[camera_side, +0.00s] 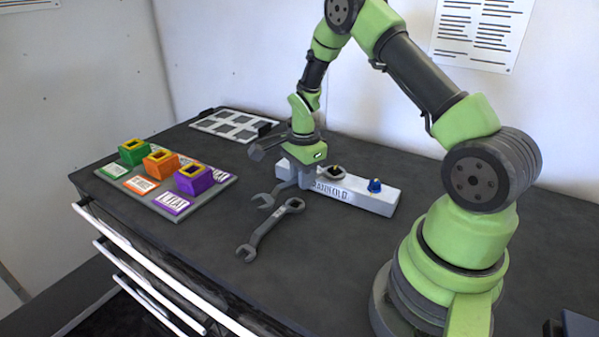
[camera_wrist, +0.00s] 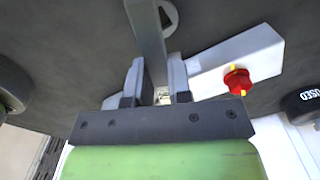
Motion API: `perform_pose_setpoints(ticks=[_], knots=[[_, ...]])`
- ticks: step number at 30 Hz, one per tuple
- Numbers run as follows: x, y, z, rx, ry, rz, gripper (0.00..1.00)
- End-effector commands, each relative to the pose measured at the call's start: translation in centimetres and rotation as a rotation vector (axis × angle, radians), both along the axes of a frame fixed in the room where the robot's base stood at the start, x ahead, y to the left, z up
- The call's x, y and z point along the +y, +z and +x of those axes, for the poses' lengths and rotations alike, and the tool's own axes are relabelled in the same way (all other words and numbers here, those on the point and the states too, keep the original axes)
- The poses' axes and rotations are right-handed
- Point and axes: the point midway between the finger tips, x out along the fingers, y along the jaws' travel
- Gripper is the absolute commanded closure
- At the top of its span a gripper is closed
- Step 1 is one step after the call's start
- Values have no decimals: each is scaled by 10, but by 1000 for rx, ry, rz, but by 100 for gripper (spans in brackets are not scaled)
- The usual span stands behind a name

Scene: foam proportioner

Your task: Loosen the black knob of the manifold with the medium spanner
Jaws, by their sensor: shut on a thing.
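The white manifold block (camera_side: 378,201) lies across the middle of the table in the side view. It carries a blue knob (camera_side: 375,186) at its right end; the wrist view shows a red knob (camera_wrist: 238,80) on it. My gripper (camera_side: 305,184) is low at the block's left part, shut on a grey spanner (camera_side: 263,200). In the wrist view its handle (camera_wrist: 148,38) runs up from between the fingers (camera_wrist: 157,92). A ring end (camera_side: 333,173) shows over the block right of my gripper, with something dark inside. I cannot tell whether it sits around the black knob.
Another grey spanner (camera_side: 262,232) lies loose on the table in front of the block. A grey board (camera_side: 220,185) with green, orange and purple blocks is at left. A panelled tray (camera_side: 233,125) lies at the back.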

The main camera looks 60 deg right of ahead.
Motion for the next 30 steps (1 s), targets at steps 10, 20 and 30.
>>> perform_pose_setpoints(ticks=[10, 20, 30], knots=[[6, 1, -20, 0, 224, 1, 100], [8, 1, -40, 0, 435, 0, 100], [5, 0, -60, -1, 654, -1, 100]])
